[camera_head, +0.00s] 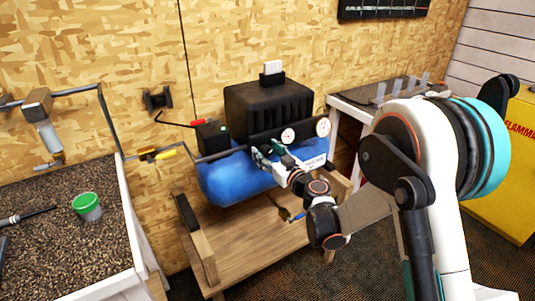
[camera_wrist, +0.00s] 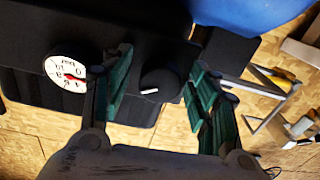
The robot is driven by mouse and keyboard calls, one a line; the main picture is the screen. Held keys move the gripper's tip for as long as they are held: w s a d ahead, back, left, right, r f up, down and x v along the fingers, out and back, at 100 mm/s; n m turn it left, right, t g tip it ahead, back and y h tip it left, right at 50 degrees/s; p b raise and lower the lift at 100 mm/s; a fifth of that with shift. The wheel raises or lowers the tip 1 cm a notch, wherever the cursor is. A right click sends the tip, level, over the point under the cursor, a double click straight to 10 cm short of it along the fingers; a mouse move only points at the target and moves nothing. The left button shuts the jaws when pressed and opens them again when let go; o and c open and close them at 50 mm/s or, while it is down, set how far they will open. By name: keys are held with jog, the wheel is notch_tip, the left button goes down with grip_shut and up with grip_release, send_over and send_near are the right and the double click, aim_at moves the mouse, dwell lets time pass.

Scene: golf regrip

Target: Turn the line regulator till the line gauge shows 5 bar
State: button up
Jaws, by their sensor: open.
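In the wrist view my gripper (camera_wrist: 159,62) is open, with one teal finger on each side of a round black knob (camera_wrist: 160,83) that has a white mark. I take this knob to be the line regulator; I cannot tell whether the fingers touch it. A white gauge (camera_wrist: 66,71) with a red needle is left of the knob; its reading is too small to be sure of. The head view shows the left gauge (camera_head: 288,136) and right gauge (camera_head: 323,127); the labels are unreadable.
The blue tank (camera_head: 222,182) sits on a wooden stand (camera_head: 250,235). A black box with a red lever (camera_head: 212,137) is at its left. A yellow cabinet (camera_head: 505,190) is at right.

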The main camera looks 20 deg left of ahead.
jog(key=shift+c, duration=0.3)
jog(key=c, duration=1)
jog(key=shift+m, duration=0.3)
jog(key=m, duration=0.8)
jog(key=shift+m, duration=0.4)
jog(key=m, duration=0.4)
jog(key=shift+m, duration=0.3)
jog(key=shift+m+t, duration=0.3)
jog(key=shift+m, duration=1.6)
